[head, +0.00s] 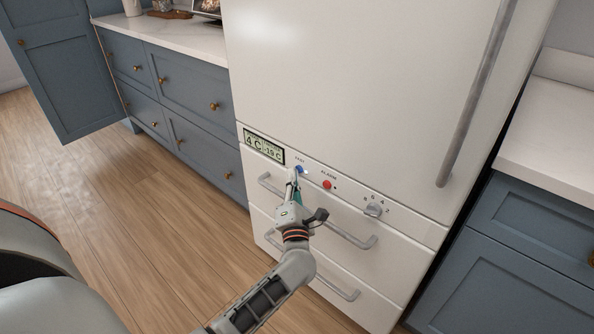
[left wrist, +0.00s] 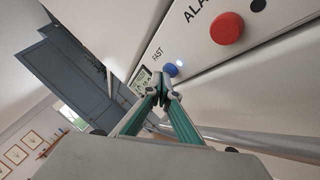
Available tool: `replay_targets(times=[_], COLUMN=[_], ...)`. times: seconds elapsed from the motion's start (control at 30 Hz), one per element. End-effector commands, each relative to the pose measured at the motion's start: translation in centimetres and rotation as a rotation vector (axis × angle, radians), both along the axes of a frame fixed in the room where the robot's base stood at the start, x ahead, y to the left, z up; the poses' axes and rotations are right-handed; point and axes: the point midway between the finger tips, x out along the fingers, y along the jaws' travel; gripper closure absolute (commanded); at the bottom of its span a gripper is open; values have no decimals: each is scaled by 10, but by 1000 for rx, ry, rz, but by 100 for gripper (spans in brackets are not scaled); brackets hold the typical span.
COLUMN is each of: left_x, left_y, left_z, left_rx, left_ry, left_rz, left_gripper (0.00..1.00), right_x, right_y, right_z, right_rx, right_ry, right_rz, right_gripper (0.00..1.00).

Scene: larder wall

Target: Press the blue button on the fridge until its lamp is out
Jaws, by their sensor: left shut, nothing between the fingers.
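The fridge (head: 345,80) is white, with a control strip above its lower drawers. The blue button (head: 299,169) sits on this strip under the label FAST. It also shows in the left wrist view (left wrist: 170,70), with a small bright, whitish lamp (left wrist: 180,62) beside it that looks lit. My left gripper (head: 293,174) is shut and empty, its tips right at the blue button. In the left wrist view the fingertips (left wrist: 160,92) are just below the button; I cannot tell whether they touch it. My right gripper is in neither view.
A red ALARM button (head: 327,184) with a dark lamp is right of the blue one, then a dial (head: 374,209). A display (head: 263,147) is at left. Drawer handles (head: 345,235) jut out below. An open blue cabinet door (head: 68,70) stands at far left.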

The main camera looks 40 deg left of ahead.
Motion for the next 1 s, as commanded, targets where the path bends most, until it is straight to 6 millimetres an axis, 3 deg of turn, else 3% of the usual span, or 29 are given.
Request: replay_targets(times=[0.73, 1.0], left_x=[3, -5], left_y=[0, 0], left_z=[0, 2], left_rx=[0, 1], left_ry=[0, -2], left_rz=[0, 0], left_gripper=[100, 100], right_x=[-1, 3], right_y=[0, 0], right_z=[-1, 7], right_rx=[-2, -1], right_ry=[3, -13], right_rz=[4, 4], right_gripper=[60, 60])
